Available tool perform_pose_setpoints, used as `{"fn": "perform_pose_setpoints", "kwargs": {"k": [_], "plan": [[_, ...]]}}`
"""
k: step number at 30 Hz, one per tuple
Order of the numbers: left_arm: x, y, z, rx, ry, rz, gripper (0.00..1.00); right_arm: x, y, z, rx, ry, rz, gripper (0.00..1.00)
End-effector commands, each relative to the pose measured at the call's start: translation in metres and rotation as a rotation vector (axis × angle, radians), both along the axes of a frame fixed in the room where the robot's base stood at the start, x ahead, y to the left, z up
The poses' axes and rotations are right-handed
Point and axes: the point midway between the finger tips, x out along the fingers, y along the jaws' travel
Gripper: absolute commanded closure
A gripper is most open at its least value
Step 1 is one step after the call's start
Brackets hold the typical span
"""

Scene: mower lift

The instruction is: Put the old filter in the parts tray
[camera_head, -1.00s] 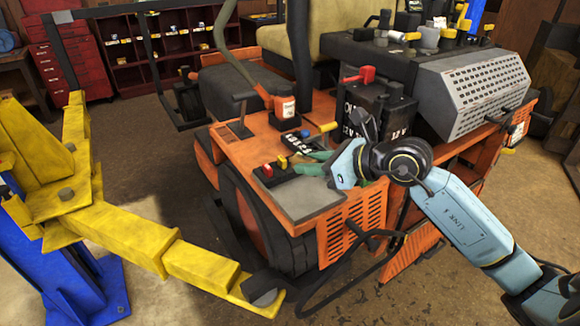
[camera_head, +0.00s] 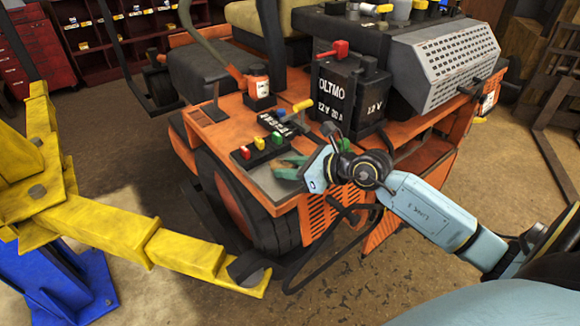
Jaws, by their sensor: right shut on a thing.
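My right gripper (camera_head: 289,168) reaches in from the right, low over the grey flat panel (camera_head: 263,182) at the front corner of the orange mower. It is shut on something. Its green fingers and wrist hide the held thing, so I cannot tell whether it is the old filter. No part in view is clearly the old filter. I cannot tell whether the grey panel is the parts tray. My left gripper is not in view.
The orange mower (camera_head: 330,209) fills the middle. A black battery (camera_head: 345,100) stands behind my right gripper. Red, yellow and green knobs (camera_head: 259,143) lie left of it. A yellow lift arm (camera_head: 130,229) stands at the left.

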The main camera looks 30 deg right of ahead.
Motion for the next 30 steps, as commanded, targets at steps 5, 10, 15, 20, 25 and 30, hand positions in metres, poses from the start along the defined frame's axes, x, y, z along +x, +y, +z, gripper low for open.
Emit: {"fn": "perform_pose_setpoints", "kwargs": {"k": [5,10,15,20,25,30], "plan": [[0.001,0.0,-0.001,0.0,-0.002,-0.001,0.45,0.0,0.0,-0.001,0.0,-0.001,0.0,0.92],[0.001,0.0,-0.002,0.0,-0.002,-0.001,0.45,0.0,0.0,-0.002,0.0,0.0,0.0,0.55],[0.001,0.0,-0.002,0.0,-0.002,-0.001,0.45,0.0,0.0,-0.002,0.0,0.0,0.0,0.48],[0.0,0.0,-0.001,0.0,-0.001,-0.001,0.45,0.0,0.0,-0.001,-0.001,0.0,0.0,0.48],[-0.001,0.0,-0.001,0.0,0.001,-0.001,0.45,-0.007,-0.004,0.003,0.0,0.001,0.0,0.48],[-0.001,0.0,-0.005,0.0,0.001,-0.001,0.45,-0.029,-0.015,0.012,-0.003,0.003,0.001,0.48]]}}
